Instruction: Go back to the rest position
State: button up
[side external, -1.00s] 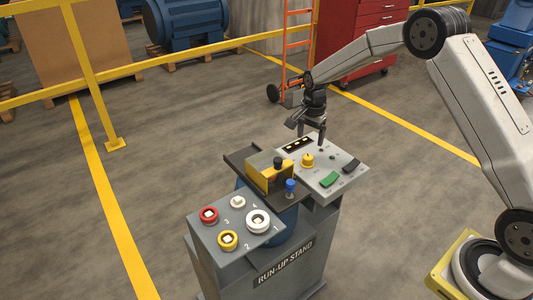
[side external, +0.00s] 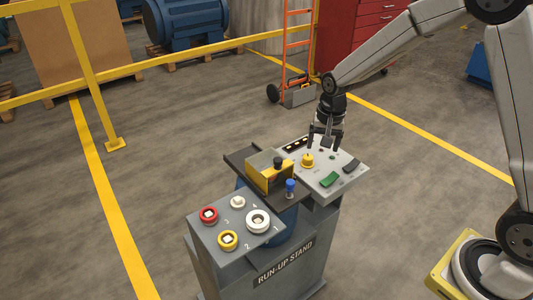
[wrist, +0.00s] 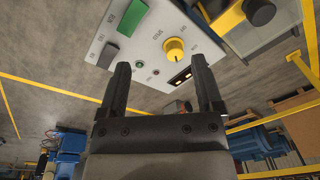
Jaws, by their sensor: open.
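My gripper (side external: 324,146) is open and empty above the light grey control panel (side external: 325,190) on the right of the run-up stand (side external: 270,272). In the wrist view, its two dark fingers (wrist: 160,64) are wide apart with nothing between them. The panel (wrist: 205,45) lies beyond the fingertips, with a yellow knob (wrist: 174,49), a green rocker switch (wrist: 132,18) and a dark rocker switch (wrist: 107,56). The yellow knob (side external: 308,160) also shows in the side view, left of and below the gripper.
The stand's left part carries a red-ringed button (side external: 209,215), a yellow-ringed one (side external: 228,240) and white ones (side external: 257,221). A yellow box-like guard (side external: 268,178) and a blue-capped knob (side external: 290,187) sit between. An orange hand truck (side external: 295,60) stands behind on open floor.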

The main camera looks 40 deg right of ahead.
jog(key=s+a+n, duration=0.2)
jog(key=s+n, duration=0.2)
jog(key=s, duration=0.4)
jog(key=s+a+r+n+t, duration=0.1)
jog(key=s+n, duration=0.3)
jog(key=s, duration=0.4)
jog(key=shift+s+a+r+n, duration=0.2)
jog(key=shift+a+n, duration=0.1)
jog(key=shift+a, duration=0.25)
